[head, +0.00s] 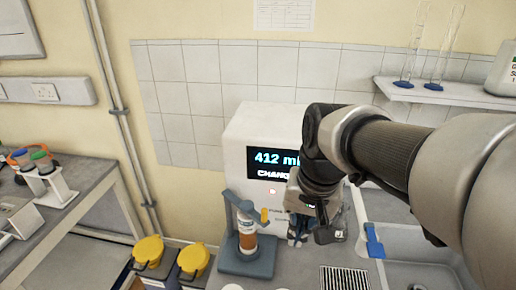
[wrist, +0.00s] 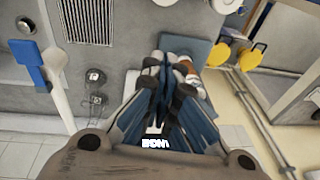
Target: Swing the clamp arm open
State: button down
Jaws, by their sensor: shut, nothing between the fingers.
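A blue clamp stand (head: 247,262) stands on the counter, with a post at its left and a clamp arm (head: 240,202) reaching right from the post top. The arm has a yellow-orange end piece (head: 264,216). A brown bottle with a white label (head: 247,242) stands upright on the stand's base, below the arm. My gripper (head: 297,238) points down to the right of the stand, apart from it in the head view. In the wrist view, my gripper (wrist: 162,72) has its fingers together and empty. They hide much of the bottle and the clamp arm; the blue base (wrist: 197,48) shows behind them.
A white machine (head: 258,130) with a lit display stands behind the stand. Yellow-lidded bins (head: 148,250) are at left. A blue-handled white lever (head: 374,240), a drain grate (head: 343,279) and a sink are at right. A side bench (head: 95,185) holds tube racks.

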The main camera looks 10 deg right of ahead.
jog(key=w+r+m+g+p, duration=0.25)
jog(key=w+r+p, duration=0.25)
jog(key=w+p, duration=0.5)
jog(key=w+d+f+m+g+y+p, duration=0.1)
jog(key=w+f+m+p, duration=0.2)
jog(key=w+p, duration=0.4)
jog(key=shift+w+d+f+m+y, duration=0.2)
jog(key=shift+w+d+m+y, duration=0.1)
jog(key=shift+w+m, duration=0.3)
jog(key=x, duration=1)
jog(key=shift+p, duration=0.45)
jog(key=shift+s+a, duration=0.1)
jog(key=shift+s, duration=0.15)
